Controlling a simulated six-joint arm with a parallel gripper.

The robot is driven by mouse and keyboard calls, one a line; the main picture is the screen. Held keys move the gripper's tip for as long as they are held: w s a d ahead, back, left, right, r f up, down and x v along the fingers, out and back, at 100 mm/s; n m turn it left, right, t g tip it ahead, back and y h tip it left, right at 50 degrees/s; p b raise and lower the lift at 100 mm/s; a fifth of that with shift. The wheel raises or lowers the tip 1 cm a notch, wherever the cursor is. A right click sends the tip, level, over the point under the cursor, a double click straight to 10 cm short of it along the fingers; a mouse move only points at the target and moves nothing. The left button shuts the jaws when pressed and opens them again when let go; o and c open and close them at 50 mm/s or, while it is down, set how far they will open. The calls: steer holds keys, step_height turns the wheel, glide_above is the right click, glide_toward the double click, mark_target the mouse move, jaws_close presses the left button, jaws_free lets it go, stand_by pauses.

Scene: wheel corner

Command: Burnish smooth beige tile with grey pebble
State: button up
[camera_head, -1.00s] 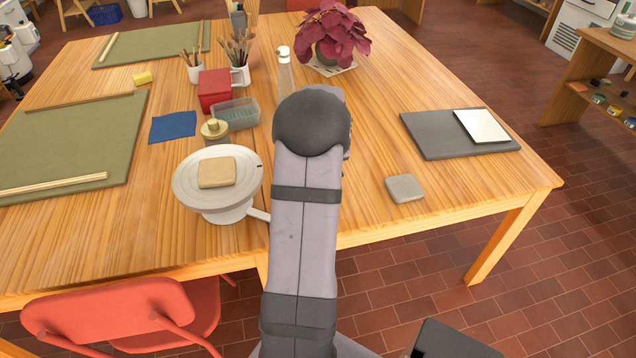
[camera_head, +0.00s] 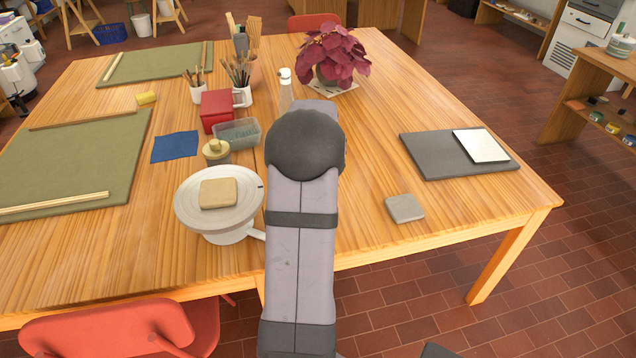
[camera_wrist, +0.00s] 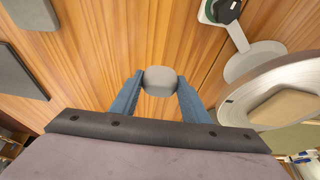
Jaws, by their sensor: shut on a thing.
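The smooth beige tile (camera_head: 218,193) lies flat on the round white wheel head (camera_head: 186,207) at the left front of the table. In the wrist view the tile (camera_wrist: 284,108) is at the right, on the wheel head (camera_wrist: 240,108). My gripper (camera_wrist: 159,84), with blue fingers, is shut on the grey pebble (camera_wrist: 160,79). The pebble is above bare wood, to the side of the wheel and apart from the tile. In the head view my own arm hides the gripper and the pebble.
A grey square slab (camera_head: 405,208) lies right of my arm. A dark board (camera_head: 440,160) lies farther right. Wood between is clear.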

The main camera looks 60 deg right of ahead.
steer(key=w+a+r+n+p, duration=0.2)
steer(key=w+a+r+p, duration=0.1)
steer(key=w+a, duration=0.3)
steer(key=w+a+r+n+y+p, duration=0.1)
steer(key=w+a+r+n+p, duration=0.1)
steer(key=w+a+p, duration=0.4)
steer(key=w+a+r+n+t+y+p, duration=0.1)
steer(key=w+a+r+p, duration=0.3)
steer(key=w+a, duration=0.4)
steer(key=shift+w+a+r+n+p, duration=0.1)
steer(key=shift+a+r+n+p, duration=0.15)
steer(key=shift+n+p, duration=0.5)
steer(key=shift+w+d+r+n+y, duration=0.15)
steer(key=shift+n+y, duration=0.1)
steer(key=shift+n, duration=0.3)
steer(key=shift+w+a+n+y, duration=0.15)
steer(key=shift+n+y, duration=0.1)
steer(key=shift+n, duration=0.25)
steer(key=shift+d, duration=0.15)
steer(key=shift+f+b, duration=1.5)
steer(key=shift+f, duration=0.9)
steer(key=shift+f+b, duration=0.6)
steer(key=shift+b, duration=0.05)
steer(key=shift+s, duration=0.1)
